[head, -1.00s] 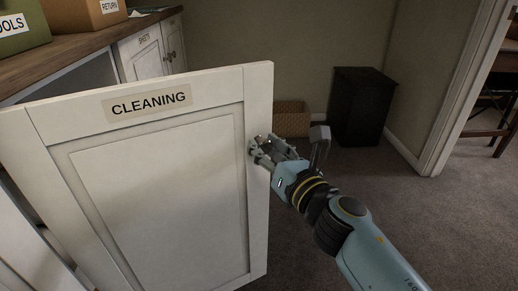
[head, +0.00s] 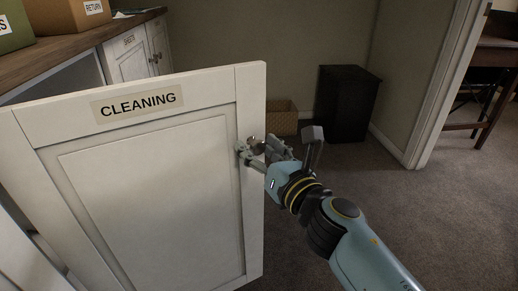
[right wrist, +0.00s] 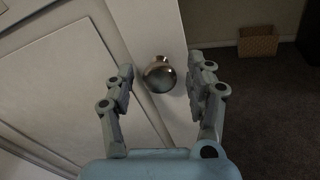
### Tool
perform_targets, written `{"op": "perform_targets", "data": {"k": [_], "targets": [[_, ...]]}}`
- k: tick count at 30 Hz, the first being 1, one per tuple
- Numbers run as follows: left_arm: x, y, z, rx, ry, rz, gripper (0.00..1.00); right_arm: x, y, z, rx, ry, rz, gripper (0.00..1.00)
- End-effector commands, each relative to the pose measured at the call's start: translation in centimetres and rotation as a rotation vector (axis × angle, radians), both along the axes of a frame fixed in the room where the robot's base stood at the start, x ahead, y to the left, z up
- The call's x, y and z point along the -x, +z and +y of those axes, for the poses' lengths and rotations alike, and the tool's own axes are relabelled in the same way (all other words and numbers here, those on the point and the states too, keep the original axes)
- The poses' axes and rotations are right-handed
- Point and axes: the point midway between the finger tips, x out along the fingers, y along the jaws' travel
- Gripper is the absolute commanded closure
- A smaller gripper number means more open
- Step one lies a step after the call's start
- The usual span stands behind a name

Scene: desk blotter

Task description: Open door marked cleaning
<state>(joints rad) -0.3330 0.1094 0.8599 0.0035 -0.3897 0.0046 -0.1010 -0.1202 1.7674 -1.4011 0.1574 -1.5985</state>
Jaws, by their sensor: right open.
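The white door marked CLEANING (head: 150,205) stands swung well out from its cabinet in the head view, with its label (head: 138,103) near the top. Its round metal knob (right wrist: 159,76) shows in the right wrist view, near the door's free edge. My right gripper (head: 256,147) is at that edge. In the right wrist view its open fingers (right wrist: 160,85) stand on either side of the knob, with visible gaps. The knob is mostly hidden by the fingers in the head view. My left gripper is not in view.
A wooden counter (head: 80,42) with boxes runs along the back left, above another white cabinet door (head: 133,56). A wicker basket (head: 282,121) and a dark bin (head: 346,103) stand on the floor behind. Carpet at the right (head: 440,210) is clear.

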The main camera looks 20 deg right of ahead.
Motion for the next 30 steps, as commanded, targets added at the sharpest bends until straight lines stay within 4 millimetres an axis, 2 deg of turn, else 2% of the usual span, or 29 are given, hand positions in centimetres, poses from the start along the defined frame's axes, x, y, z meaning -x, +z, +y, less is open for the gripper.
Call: {"op": "perform_targets", "data": {"k": [3, 7, 18, 21, 25, 30], "targets": [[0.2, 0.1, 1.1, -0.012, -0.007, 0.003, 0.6, 0.1, 0.0, 0.0, 0.0, 0.0, 0.001, 0.45], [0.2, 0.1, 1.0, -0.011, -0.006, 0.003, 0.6, 1.2, -0.1, -0.1, 0.0, 0.001, 0.002, 0.45], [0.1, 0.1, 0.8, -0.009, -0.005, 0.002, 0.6, 9.0, -0.1, -1.1, -0.001, 0.001, 0.003, 0.45], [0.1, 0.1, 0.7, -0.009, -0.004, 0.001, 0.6, 10.5, -0.1, -1.4, 0.0, 0.001, 0.003, 0.45], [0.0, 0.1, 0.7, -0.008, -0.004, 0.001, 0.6, 11.6, -0.1, -1.5, 0.0, 0.0, 0.001, 0.45], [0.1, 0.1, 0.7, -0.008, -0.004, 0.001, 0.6, 12.0, 0.0, -1.5, 0.001, 0.0, 0.0, 0.45]]}}
